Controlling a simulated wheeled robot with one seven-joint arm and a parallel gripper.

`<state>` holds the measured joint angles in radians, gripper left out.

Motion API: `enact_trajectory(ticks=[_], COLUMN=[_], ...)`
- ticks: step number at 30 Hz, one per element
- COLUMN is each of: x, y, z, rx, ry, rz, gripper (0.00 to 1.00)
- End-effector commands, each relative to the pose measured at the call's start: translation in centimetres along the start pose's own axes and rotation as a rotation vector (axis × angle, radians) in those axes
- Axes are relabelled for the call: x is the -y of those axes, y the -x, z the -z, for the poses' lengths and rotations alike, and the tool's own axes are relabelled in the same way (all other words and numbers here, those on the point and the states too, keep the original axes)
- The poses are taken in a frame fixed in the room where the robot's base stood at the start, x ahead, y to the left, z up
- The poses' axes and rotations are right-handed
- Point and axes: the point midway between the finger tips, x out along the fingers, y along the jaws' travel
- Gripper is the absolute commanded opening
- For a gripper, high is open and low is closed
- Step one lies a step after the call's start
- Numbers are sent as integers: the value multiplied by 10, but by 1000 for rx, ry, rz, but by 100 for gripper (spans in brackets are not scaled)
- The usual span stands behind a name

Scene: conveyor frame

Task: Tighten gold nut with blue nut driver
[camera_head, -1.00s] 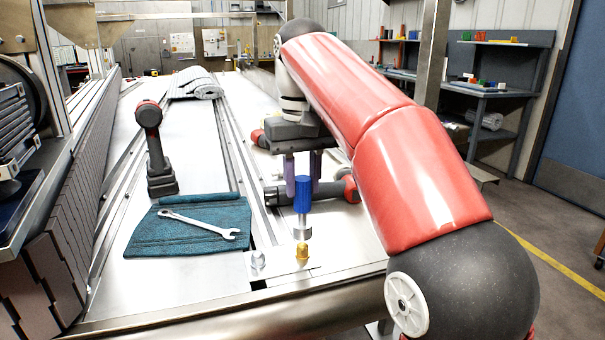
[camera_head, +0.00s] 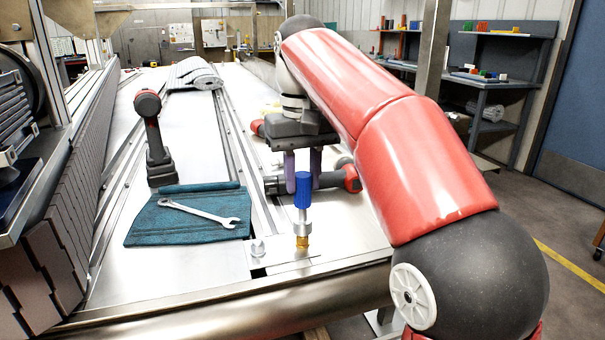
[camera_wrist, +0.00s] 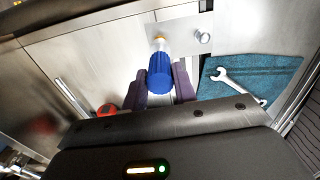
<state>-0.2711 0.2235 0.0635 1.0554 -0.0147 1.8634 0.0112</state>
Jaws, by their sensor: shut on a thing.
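My gripper (camera_head: 303,172) has its purple fingers on either side of the blue nut driver (camera_head: 302,191) and is shut on its handle. The driver is upright, with its silver socket end pointing down. The gold nut (camera_head: 302,242) is directly below the socket on the metal plate. The socket appears to meet the nut's top, and the lower part of the nut still shows. In the wrist view, the blue handle (camera_wrist: 161,74) lies between the fingers, and a bit of the gold nut (camera_wrist: 159,38) shows past it.
A silver bolt (camera_head: 257,247) stands left of the gold nut on the plate. A wrench (camera_head: 200,212) lies on a teal cloth (camera_head: 150,228). A cordless tool (camera_head: 153,140) stands behind the cloth, and another red-and-black tool (camera_head: 340,178) lies behind the driver.

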Motion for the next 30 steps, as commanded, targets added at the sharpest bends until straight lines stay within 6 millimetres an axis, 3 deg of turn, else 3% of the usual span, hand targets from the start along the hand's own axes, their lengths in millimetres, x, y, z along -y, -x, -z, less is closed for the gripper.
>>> enact_trajectory(ticks=[16,30], x=[0,0], y=[0,-13], z=[0,0], rx=[-1,-1], ry=[0,0], rz=[0,0], gripper=[5,5])
